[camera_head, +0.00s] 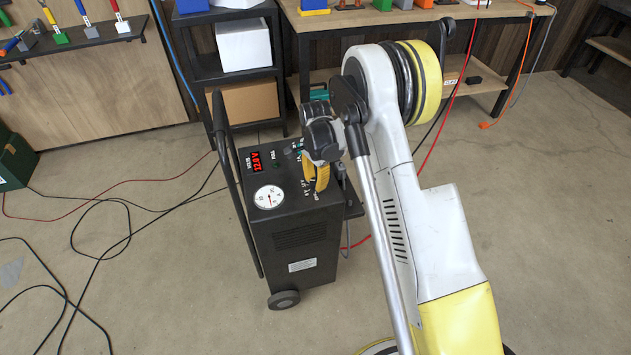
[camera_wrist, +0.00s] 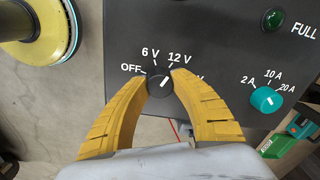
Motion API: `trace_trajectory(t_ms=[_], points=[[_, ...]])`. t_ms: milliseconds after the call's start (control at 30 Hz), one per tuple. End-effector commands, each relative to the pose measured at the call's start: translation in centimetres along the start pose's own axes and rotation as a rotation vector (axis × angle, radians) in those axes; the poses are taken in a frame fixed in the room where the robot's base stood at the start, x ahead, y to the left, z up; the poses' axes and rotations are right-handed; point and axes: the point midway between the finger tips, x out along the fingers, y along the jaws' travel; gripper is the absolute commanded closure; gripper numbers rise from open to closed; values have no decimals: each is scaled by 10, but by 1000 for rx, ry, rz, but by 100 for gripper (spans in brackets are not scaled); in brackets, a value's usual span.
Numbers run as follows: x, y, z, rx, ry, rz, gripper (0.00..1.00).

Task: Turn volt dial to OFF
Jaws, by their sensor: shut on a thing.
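The volt dial (camera_wrist: 159,87) is a small dark knob on the cart's top panel in the wrist view. Its white pointer line leans up and right, toward the 12 V mark. The OFF and 6 V labels lie to its left and above; a label at right is partly covered by a finger. My gripper (camera_wrist: 163,82) has its yellow fingers shut on the dial, one on each side. In the head view my gripper (camera_head: 318,178) reaches down onto the black charger cart (camera_head: 292,235) and hides the dial.
A teal amp dial (camera_wrist: 266,99) and a green FULL lamp (camera_wrist: 272,19) sit to the right in the wrist view. The cart also carries a red display (camera_head: 265,160), a round gauge (camera_head: 269,196) and a tall handle (camera_head: 235,190). Cables lie on the floor at left.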

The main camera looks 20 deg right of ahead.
Motion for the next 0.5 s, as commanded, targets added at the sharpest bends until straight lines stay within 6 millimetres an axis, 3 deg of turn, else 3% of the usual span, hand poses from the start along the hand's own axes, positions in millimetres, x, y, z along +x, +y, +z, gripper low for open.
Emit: trace_trajectory(t_ms=[500], points=[[0, 0, 0, -328, -1, 1, 100]])
